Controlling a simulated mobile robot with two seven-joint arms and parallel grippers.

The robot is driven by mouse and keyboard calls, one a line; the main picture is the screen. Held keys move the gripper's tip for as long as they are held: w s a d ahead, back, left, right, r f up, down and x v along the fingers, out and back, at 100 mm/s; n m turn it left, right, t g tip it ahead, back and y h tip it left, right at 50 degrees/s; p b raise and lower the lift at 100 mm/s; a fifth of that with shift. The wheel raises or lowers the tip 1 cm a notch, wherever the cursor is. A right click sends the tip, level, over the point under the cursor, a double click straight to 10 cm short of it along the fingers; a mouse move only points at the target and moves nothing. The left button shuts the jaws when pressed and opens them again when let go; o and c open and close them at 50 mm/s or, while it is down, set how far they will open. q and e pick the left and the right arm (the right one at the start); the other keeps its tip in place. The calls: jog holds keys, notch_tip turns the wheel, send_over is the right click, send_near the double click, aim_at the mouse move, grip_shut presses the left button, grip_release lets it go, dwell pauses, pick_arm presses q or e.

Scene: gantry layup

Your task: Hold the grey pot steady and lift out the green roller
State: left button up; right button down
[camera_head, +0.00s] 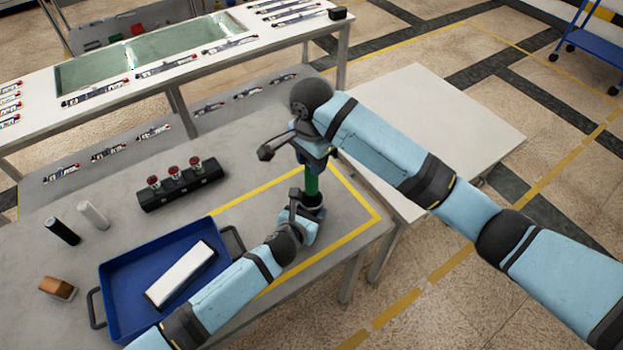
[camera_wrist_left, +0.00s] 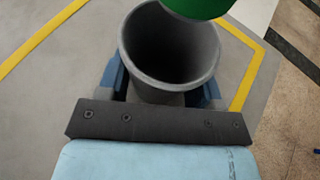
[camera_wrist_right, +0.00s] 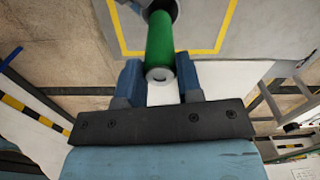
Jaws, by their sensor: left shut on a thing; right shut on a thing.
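The grey pot (camera_wrist_left: 170,80) stands upright inside the yellow outline on the table. My left gripper (camera_head: 302,214) is shut around its side, with a blue finger on each side in the left wrist view. The green roller (camera_head: 311,180) is upright above the pot. My right gripper (camera_head: 314,152) is shut on its upper end, which shows between the fingers in the right wrist view (camera_wrist_right: 160,45). In the left wrist view the roller's lower end (camera_wrist_left: 198,6) shows at the pot's mouth, apparently clear of the rim, and the pot's dark inside is visible.
A blue tray (camera_head: 125,300) with a white block (camera_head: 181,273) lies left of my left arm. The table's right edge is close to the pot.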

notch_tip(320, 180, up, 7)
jog(key=shift+f, duration=0.1)
pick_arm(q)
jog(key=o, duration=1)
jog(key=shift+s, duration=0.1)
jog(key=v, duration=1.1)
jog(key=shift+s+a+r, duration=0.15)
jog(key=shift+s+a, duration=0.1)
jog(key=shift+s, duration=0.05)
jog(key=shift+s, duration=0.1)
pick_arm(e)
jog(key=shift+s, duration=0.1)
